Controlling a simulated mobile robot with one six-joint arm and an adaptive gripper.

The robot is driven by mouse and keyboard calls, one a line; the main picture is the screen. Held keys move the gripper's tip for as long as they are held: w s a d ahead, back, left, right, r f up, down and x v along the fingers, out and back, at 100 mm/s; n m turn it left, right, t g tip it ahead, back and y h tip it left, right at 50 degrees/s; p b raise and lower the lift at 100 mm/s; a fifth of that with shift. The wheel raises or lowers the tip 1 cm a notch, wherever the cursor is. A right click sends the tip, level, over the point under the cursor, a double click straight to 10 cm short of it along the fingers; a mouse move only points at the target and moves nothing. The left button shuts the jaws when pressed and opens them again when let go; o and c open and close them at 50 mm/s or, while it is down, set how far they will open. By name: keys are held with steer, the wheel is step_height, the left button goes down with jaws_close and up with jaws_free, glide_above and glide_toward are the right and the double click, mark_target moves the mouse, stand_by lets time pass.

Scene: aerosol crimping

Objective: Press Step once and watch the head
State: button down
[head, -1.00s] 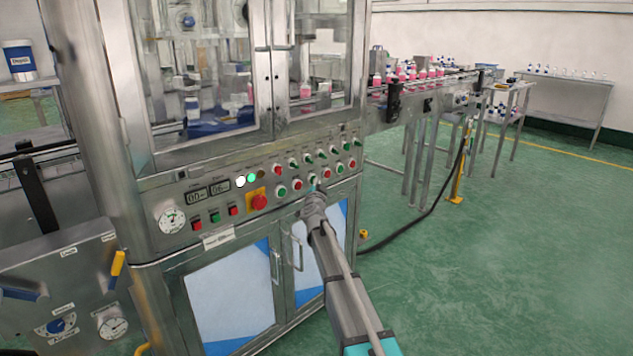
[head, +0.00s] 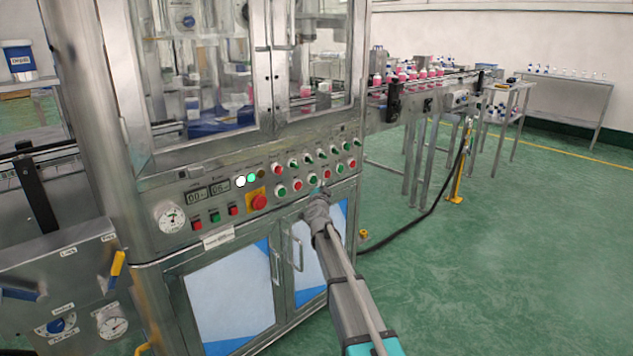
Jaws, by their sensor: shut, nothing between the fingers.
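The metal crimping machine's sloped control panel (head: 180,195) carries rows of small red and green buttons; their labels are too small to read, so I cannot tell which is Step. My gripper (head: 319,190) is shut and empty, its tip just below the lower-row green button (head: 312,180). I cannot tell whether it touches the panel. Behind the glass doors (head: 225,60), the head area shows metal columns and blurred parts above a blue base (head: 222,120). A white lamp (head: 240,181) and a green lamp (head: 252,178) are lit.
A red emergency stop on a yellow plate (head: 258,201) sits left of my gripper. Door handles (head: 298,250) stick out below the panel. A conveyor (head: 425,85) with pink bottles runs off to the right.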

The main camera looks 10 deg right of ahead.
steer(key=s+d, duration=0.1)
steer(key=s, duration=0.1)
steer(key=s+d, duration=0.1)
steer(key=s, duration=0.1)
steer(key=shift+d, duration=0.4)
stand_by(0.7)
